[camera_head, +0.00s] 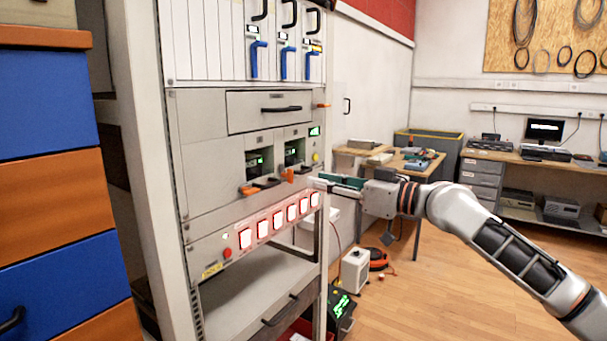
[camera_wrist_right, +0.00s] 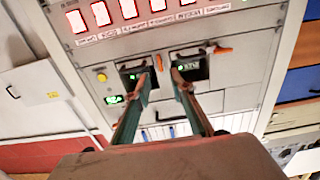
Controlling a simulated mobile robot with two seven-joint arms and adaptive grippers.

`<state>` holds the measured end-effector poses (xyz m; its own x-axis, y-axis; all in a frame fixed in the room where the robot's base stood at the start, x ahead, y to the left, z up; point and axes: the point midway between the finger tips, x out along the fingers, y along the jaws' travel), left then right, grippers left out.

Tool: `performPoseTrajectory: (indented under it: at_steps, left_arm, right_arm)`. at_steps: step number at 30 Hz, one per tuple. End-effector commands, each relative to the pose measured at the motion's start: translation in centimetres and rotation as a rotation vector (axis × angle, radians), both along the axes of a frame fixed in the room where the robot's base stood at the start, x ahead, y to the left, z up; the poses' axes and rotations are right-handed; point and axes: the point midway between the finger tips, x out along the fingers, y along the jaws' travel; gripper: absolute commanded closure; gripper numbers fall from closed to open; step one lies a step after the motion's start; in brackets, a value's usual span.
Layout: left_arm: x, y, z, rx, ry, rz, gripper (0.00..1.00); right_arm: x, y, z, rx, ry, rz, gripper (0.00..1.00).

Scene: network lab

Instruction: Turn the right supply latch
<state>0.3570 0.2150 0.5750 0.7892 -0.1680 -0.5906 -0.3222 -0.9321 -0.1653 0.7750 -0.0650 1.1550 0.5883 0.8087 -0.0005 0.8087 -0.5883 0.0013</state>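The right supply latch (camera_head: 288,175) is a small orange lever at the lower edge of the right supply in the rack. In the right wrist view, which looks upside down, this latch (camera_wrist_right: 158,62) appears between my fingertips, with no clear contact. My right gripper (camera_head: 318,181) is open in front of the supplies, its teal fingers pointing at the rack; it also shows in the wrist view (camera_wrist_right: 161,78). The left supply's orange latch (camera_head: 249,190) lies more sideways. Both supplies have green-lit displays. My left gripper is not in view.
Below the supplies is a row of lit red-framed switches (camera_head: 277,220) with a red button (camera_head: 227,253). Above is a drawer (camera_head: 270,108) with a black handle. A blue-and-orange cabinet (camera_head: 50,190) stands at left. Open floor (camera_head: 430,295) lies to the right.

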Motion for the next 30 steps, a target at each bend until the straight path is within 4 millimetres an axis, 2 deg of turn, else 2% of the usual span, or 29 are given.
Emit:
performPoseTrajectory:
  at_steps: [15, 28, 30]
  left_arm:
    - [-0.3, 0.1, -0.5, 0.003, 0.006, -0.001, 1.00]
    - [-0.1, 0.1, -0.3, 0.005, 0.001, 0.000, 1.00]
    - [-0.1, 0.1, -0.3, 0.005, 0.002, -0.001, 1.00]
  right_arm:
    - [4.0, 5.4, -0.1, 0.002, 0.003, 0.001, 0.77]
    - [4.5, 6.2, 0.0, 0.002, 0.001, 0.000, 0.77]
    - [4.5, 6.2, 0.0, 0.002, 0.001, 0.000, 0.95]
